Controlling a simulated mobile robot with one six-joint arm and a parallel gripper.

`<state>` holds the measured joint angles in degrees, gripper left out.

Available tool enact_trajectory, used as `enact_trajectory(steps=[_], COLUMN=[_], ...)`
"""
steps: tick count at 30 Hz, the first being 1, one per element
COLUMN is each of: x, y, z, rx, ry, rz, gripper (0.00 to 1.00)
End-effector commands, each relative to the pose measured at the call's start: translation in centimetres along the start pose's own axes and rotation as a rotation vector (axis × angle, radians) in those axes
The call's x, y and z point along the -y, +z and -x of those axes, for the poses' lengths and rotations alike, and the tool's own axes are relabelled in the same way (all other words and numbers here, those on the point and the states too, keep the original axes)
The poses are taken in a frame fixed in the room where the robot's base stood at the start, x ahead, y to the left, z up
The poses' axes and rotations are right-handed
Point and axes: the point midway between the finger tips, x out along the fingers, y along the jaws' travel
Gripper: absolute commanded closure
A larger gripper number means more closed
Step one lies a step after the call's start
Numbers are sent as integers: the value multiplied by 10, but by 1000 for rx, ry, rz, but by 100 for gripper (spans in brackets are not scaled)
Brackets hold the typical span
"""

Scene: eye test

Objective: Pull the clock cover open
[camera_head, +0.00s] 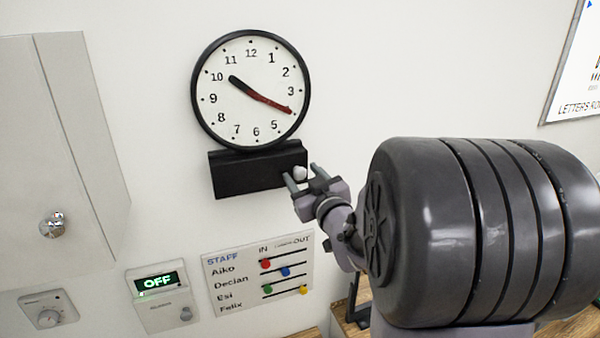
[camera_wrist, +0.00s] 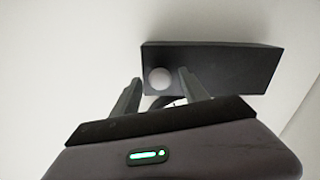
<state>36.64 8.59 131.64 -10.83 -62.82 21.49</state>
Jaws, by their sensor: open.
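A round wall clock (camera_head: 222,106) has a black rim, a white face and dark and red hands. Directly below it is a black box (camera_head: 235,177) with a pale round knob (camera_head: 300,173) near its right end. I cannot tell where a separate cover edge runs. In the wrist view the box (camera_wrist: 225,68) shows with the knob (camera_wrist: 159,78) on it. My gripper (camera_head: 301,174) is open, its two fingers on either side of the knob in both views. I see no clear contact between fingers and knob.
A pale cabinet (camera_head: 60,130) with a round metal knob stands at left. Below are a dial plate (camera_head: 48,310), a panel reading OFF (camera_head: 163,300) and a staff board (camera_head: 222,290) with coloured sliders. A framed notice (camera_head: 580,75) hangs at upper right.

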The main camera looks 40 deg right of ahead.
Motion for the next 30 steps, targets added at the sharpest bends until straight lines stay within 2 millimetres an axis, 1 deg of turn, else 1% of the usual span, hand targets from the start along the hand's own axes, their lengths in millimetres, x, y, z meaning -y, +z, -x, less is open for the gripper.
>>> enact_trajectory(steps=[2,3,8,9,10,30], x=[0,0,0,0,0,0], y=[0,0,0,0,0,0], z=[0,0,0,0,0,0], rx=[0,0,0,0,0,-1], ry=[0,0,0,0,0,0], rz=[0,0,0,0,0,0], gripper=[50,58,89,97,100,100])
